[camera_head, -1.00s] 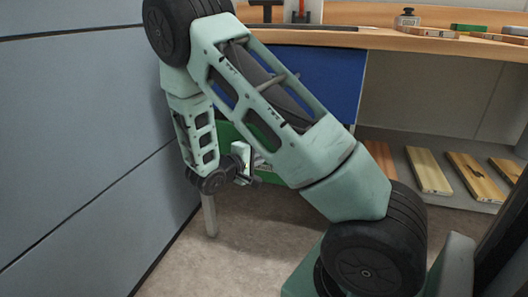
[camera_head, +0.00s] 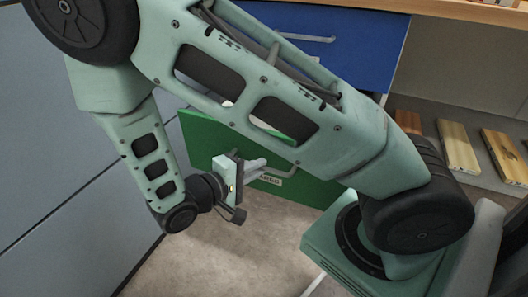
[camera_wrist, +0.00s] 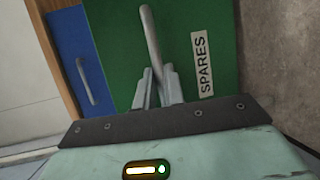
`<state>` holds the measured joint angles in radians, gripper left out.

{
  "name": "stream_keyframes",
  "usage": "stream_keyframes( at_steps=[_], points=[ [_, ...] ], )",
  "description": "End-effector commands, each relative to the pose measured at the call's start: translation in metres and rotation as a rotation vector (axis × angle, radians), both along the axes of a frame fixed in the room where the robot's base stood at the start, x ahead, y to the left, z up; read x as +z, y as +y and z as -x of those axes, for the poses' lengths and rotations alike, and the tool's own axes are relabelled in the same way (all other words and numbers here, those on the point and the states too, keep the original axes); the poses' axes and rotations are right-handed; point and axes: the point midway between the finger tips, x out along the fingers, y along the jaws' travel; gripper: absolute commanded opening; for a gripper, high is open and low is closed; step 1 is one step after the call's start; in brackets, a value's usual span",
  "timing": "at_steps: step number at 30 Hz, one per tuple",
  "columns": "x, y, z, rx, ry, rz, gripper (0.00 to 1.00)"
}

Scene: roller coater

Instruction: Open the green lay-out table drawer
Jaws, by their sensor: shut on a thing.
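The green drawer (camera_head: 205,135) shows below the blue drawer, partly behind my arm. Its front carries a pale bar handle (camera_head: 291,163) and a small label. In the wrist view the green front (camera_wrist: 190,30) fills the middle, with a white "SPARES" label (camera_wrist: 203,65) right of the handle (camera_wrist: 151,35). My gripper (camera_head: 260,168) is at the green drawer's handle. In the wrist view its two fingers (camera_wrist: 160,75) are shut on the lower visible part of the bar. My arm hides part of the drawer front, and I cannot tell how far it stands out.
The blue drawer (camera_head: 350,48) with its own handle sits under the wooden tabletop (camera_head: 450,10). Wooden boards (camera_head: 458,147) lie on a low shelf at right. A grey-blue wall (camera_head: 40,190) is close at left. Bare floor (camera_head: 240,262) lies in front.

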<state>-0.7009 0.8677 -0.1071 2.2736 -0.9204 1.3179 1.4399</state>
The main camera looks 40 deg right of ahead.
Motion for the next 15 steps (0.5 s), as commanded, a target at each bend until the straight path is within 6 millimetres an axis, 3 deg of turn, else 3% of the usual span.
stream_keyframes(
  at_steps=[6,15],
  points=[
    [0.000,0.015,0.005,0.003,-0.001,0.000,0.00],
    [0.000,0.017,0.005,0.003,-0.002,0.000,0.00]
  ],
)
